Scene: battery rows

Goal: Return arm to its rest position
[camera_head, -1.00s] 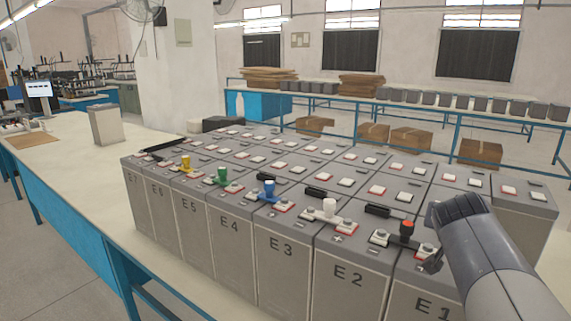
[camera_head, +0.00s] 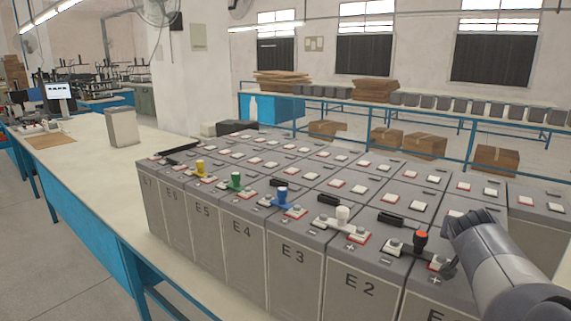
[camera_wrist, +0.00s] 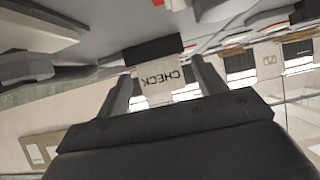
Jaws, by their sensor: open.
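My arm (camera_head: 510,265) reaches in from the lower right over the near end of the battery rows. Its gripper (camera_wrist: 163,78) shows in the wrist view with two fingers apart. A pale label reading CHECK (camera_wrist: 160,78), upside down, shows between the fingers; I cannot tell its distance.
Grey batteries (camera_head: 290,248) stand close together on a long table (camera_head: 82,170). White (camera_head: 342,214), blue (camera_head: 281,195), green (camera_head: 235,181) and yellow (camera_head: 199,168) connectors sit along the front row. The table's left part is mostly clear. Cardboard boxes (camera_head: 424,147) lie behind.

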